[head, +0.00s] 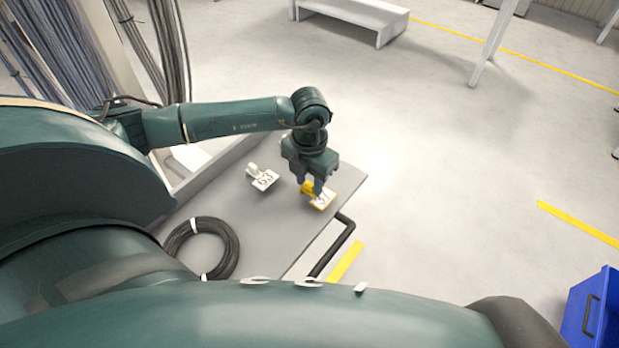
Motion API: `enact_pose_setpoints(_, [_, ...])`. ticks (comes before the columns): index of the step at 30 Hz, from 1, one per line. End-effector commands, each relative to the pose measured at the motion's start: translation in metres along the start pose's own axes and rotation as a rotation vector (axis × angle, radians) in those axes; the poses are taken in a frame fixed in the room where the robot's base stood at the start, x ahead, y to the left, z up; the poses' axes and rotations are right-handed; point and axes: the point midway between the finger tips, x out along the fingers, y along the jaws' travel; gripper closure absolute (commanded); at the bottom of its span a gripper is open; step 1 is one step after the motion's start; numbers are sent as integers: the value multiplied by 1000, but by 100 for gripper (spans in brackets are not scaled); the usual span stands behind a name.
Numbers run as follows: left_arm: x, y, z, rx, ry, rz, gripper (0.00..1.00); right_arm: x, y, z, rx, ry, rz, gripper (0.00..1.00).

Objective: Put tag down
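A yellow tag (322,201) with a white face and dark digits, apparently 37, is at the right part of a grey cart top (275,225). My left gripper (312,189) points down at the tag's yellow rear part, with its fingertips close around it. I cannot tell whether the fingers grip it or only stand beside it, nor whether the tag touches the surface. A white tag (264,180) marked 63 lies to the left on the same top. My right gripper is not in view.
A black cable coil (235,248) with white ties lies at the cart top's front left. A black handle (338,247) sticks out at the right edge. A blue crate (594,310) stands at the lower right. A white bench (355,16) is at the back. Open floor lies right.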

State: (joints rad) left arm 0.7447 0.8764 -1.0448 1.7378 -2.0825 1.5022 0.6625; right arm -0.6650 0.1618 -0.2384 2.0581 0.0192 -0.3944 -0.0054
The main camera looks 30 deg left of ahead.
Motion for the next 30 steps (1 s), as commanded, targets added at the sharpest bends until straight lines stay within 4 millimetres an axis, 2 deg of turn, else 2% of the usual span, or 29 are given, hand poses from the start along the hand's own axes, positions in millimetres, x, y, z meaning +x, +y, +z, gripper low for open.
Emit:
enact_pose_setpoints(3, [0, 0, 0, 0, 0, 0, 57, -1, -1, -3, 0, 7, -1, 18])
enact_pose_setpoints(10, [-1, 0, 0, 0, 0, 0, 57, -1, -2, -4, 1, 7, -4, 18])
enact_pose_setpoints(14, [-9, 0, 1, 0, -3, 0, 57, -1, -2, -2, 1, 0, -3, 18])
enact_pose_setpoints(17, [-26, 0, 1, 1, -4, 0, 57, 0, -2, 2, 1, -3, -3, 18])
enact_pose_setpoints(22, [-63, 0, 1, 0, -6, 0, 57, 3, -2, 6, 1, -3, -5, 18])
enact_pose_setpoints(27, [-97, 0, 1, 2, -5, 0, 57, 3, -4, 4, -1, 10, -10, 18])
enact_pose_setpoints(30, [-111, 0, 1, 0, -4, 0, 57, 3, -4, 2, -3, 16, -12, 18])
